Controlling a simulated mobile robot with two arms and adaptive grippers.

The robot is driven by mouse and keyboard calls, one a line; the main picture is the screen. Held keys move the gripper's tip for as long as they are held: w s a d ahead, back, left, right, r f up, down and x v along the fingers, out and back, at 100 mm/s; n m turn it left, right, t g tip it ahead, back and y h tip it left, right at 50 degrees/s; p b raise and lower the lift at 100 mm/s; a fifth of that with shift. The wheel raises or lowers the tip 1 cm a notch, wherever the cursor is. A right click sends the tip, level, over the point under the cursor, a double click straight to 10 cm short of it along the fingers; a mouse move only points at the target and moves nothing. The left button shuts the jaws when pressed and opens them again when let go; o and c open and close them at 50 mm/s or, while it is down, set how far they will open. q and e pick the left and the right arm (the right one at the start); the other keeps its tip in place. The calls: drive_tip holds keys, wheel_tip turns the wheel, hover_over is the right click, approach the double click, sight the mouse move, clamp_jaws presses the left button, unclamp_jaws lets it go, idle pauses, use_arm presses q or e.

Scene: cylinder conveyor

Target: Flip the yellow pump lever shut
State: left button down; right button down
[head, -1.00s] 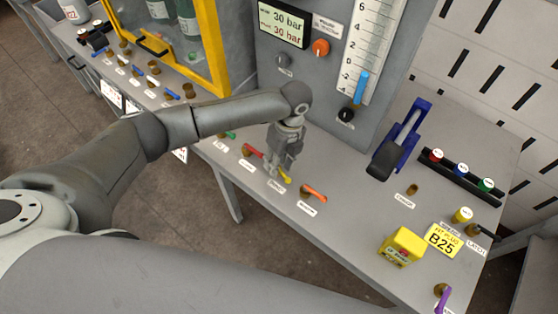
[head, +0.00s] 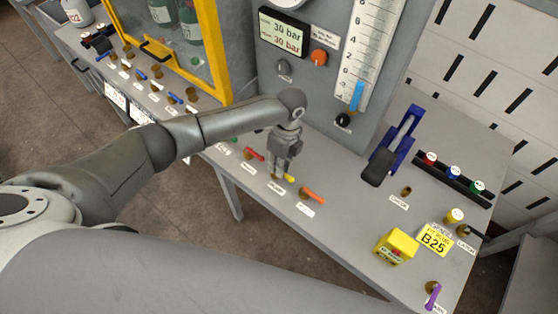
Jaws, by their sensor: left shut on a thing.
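The yellow pump lever (head: 290,178) is on the grey bench, between a red lever (head: 254,154) on its left and an orange lever (head: 313,195) on its right. Its brass base (head: 277,177) shows just behind its label. My left gripper (head: 281,175) points down at the yellow lever and is shut on it. The fingers hide part of the lever, so its exact angle is hard to tell. My right gripper is not in view.
A gauge panel with a screen (head: 282,33) stands behind the levers. A blue-framed black handle (head: 393,150), a rack of coloured plugs (head: 452,178) and a yellow box (head: 396,246) are to the right. A purple lever (head: 433,296) is at the front right.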

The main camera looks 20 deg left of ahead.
use_arm(q)
drive_tip(key=c, duration=1.5)
unclamp_jaws()
wheel_tip(320, 180, up, 12)
drive_tip(key=w, duration=0.2)
drive_tip(key=shift+w+d, duration=0.15)
drive_tip(key=shift+d, duration=0.3)
drive_tip(key=shift+f, duration=0.15)
